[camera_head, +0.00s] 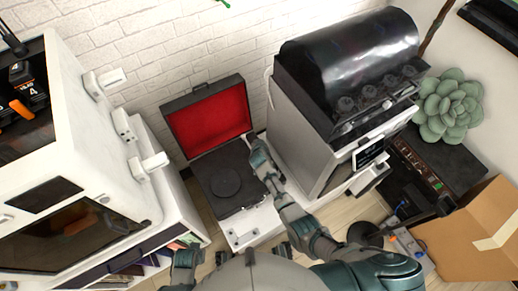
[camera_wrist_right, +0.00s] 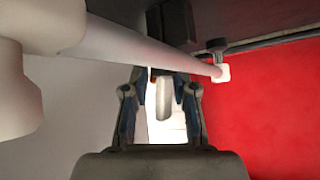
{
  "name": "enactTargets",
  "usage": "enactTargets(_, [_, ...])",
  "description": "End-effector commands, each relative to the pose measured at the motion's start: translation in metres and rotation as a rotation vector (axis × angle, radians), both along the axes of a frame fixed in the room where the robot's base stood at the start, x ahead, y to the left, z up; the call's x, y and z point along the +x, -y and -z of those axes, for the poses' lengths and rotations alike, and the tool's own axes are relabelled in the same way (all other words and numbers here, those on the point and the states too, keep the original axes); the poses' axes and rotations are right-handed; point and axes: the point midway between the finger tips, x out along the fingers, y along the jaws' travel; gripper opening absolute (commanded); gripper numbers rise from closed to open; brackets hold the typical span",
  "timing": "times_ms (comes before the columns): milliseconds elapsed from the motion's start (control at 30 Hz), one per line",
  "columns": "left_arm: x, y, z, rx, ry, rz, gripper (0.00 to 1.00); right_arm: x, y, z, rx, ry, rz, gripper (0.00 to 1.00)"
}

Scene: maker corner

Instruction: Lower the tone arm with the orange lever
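The record player (camera_head: 222,188) stands open, with a dark deck, a round platter and a raised lid lined in red (camera_head: 208,118). My right gripper (camera_head: 254,142) is over the right side of the deck, by the back edge, and hides that part. In the right wrist view, the pale tone arm (camera_wrist_right: 140,52) crosses above my gripper (camera_wrist_right: 160,88). The fingers are apart, with a grey-white stub (camera_wrist_right: 163,98) showing between them. My left gripper (camera_head: 187,254) is low in the head view, away from the player.
A white cabinet machine (camera_head: 75,180) stands at the left. A grey machine with a glossy black cover (camera_head: 350,60) rises close to the right of my right arm. A cardboard box (camera_head: 470,235) and a succulent (camera_head: 450,105) are farther right. A brick wall is behind.

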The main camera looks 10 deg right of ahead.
Motion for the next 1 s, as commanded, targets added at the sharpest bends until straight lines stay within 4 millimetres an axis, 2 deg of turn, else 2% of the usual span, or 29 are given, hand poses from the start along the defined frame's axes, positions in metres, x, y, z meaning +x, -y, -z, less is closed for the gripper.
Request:
enactTargets(500, [0.0,0.0,0.0,-0.001,0.0,0.0,0.0,-0.065,-0.009,-0.06,0.003,-0.001,-0.002,0.26])
enactTargets(700, [0.0,0.0,0.0,-0.001,-0.001,0.0,0.0,-0.075,-0.01,-0.069,0.001,-0.003,-0.001,0.26])
enactTargets(1000, [0.0,0.0,0.001,-0.001,-0.001,0.0,0.0,-0.076,-0.01,-0.07,0.001,-0.003,-0.001,0.26])
